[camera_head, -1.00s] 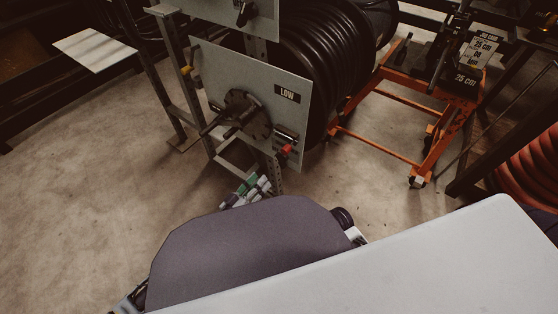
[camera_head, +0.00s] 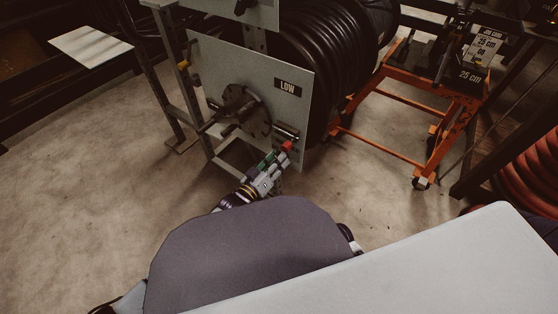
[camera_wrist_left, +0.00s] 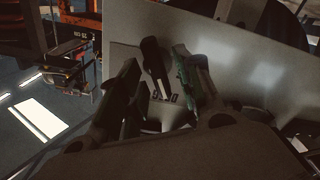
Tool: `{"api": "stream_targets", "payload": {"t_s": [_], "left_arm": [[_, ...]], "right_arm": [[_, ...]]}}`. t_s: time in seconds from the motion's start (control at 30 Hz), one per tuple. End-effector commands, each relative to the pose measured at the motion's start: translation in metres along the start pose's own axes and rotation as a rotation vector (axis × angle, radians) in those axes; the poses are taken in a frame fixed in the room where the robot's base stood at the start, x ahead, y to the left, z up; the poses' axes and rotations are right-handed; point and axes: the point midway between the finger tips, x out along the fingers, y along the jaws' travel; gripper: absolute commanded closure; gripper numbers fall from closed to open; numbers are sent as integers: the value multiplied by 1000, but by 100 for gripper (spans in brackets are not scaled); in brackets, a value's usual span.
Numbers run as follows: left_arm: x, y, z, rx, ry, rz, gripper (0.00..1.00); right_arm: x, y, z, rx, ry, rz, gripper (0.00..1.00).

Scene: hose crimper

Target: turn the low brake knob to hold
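The grey panel marked LOW (camera_head: 288,87) stands at the reel stand. Its brake knob (camera_head: 287,146), showing red, is at the panel's lower right corner. My left gripper (camera_head: 272,164) is just below and in front of the knob. In the left wrist view, the gripper's two fingers (camera_wrist_left: 155,88) stand apart, with a dark upright handle (camera_wrist_left: 155,62), apparently the knob, between them. I cannot tell whether they touch it. Small lettering (camera_wrist_left: 165,98) on the panel is partly covered by the fingers. My right gripper is not in view.
A round hub with crank handles (camera_head: 244,110) sticks out of the panel left of the knob. Black hose reels (camera_head: 322,60) stand behind. An orange cart (camera_head: 440,140) is to the right. The floor to the left (camera_head: 85,185) is clear.

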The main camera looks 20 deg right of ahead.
Motion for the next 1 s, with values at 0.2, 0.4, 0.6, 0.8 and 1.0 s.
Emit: {"api": "stream_targets", "payload": {"t_s": [0.2, 0.4, 0.6, 0.8, 1.0], "left_arm": [[12, 0, 0, 0, 1, 1, 65], [14, 0, 0, 0, 0, 0, 65], [14, 0, 0, 0, 0, 0, 70], [14, 0, 0, 0, 0, 0, 96], [14, 0, 0, 7, 0, 0, 96]], "right_arm": [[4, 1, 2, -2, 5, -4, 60], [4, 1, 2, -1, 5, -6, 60], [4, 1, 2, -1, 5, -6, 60], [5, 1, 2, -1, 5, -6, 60], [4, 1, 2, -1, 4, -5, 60]]}}
